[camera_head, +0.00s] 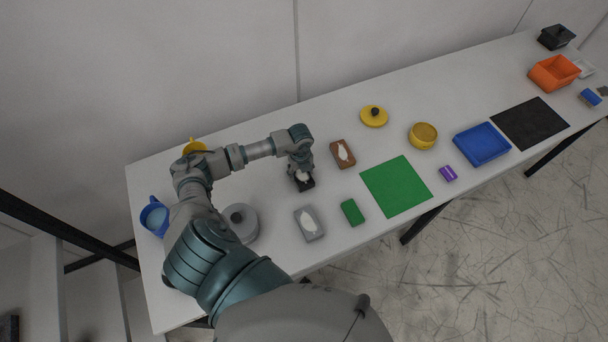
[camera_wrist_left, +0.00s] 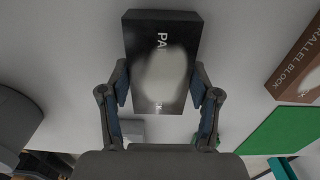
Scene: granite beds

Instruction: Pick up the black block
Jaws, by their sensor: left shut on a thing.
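The black block (camera_head: 306,185) is at the tip of my left gripper (camera_head: 301,172) in the head view, partly hidden by it. In the left wrist view the black block (camera_wrist_left: 142,42) has white lettering and a pale blurred patch on its face. My left gripper (camera_wrist_left: 161,88) has one finger against each side of it and is shut on it. I cannot tell whether the block touches the table. My right gripper is not in view.
On the white table (camera_head: 300,125), a brown block (camera_head: 343,154), a grey block (camera_head: 309,224) and a green block (camera_head: 352,212) lie close by. A green mat (camera_head: 397,187) is to the right.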

